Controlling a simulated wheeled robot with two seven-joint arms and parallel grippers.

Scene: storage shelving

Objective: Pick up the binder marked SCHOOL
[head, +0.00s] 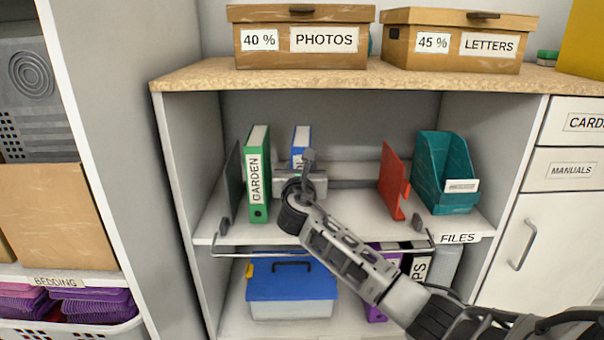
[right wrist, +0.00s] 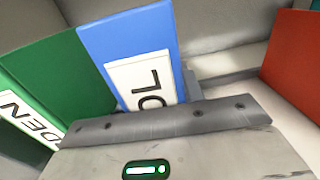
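The blue binder (head: 301,140) stands upright on the middle shelf, right of the green GARDEN binder (head: 258,175). In the head view my right gripper covers its lower part and most of its label. In the right wrist view the blue binder (right wrist: 128,45) shows a white label with the end letters "OL", matching SCHOOL; the rest is hidden. My right gripper (head: 303,178) is right in front of the blue binder. In the right wrist view its grey body (right wrist: 180,130) hides the fingers, so I cannot tell whether they touch the binder. My left gripper is not in view.
A red divider (head: 393,180) and a teal file holder (head: 444,170) stand to the right on the shelf (head: 355,225). A dark divider (head: 231,185) is left of GARDEN. A metal rail (head: 240,254) runs along the shelf front. The PHOTOS box (head: 300,38) is above.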

